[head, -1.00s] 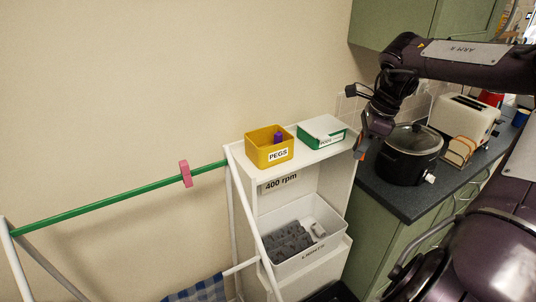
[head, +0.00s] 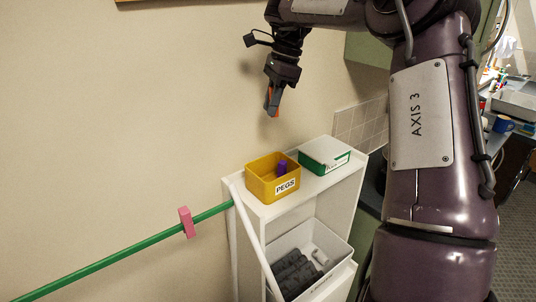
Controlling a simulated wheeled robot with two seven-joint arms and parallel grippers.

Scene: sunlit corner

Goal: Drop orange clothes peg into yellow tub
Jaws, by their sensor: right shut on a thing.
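The yellow tub (head: 261,187), labelled PEGS, stands on top of the white shelf unit (head: 300,190) with a purple peg (head: 282,167) inside. My right gripper (head: 271,112) is above the tub, pointing down, with a clear gap between them. It is shut on the orange clothes peg (head: 276,108), of which only a small orange part shows between the fingers. My left gripper is not in view.
A green and white box (head: 324,155) stands beside the tub on the right. A pink peg (head: 186,222) is clipped on the green rail (head: 130,255) at left. A bin of grey items (head: 309,262) sits on the lower shelf.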

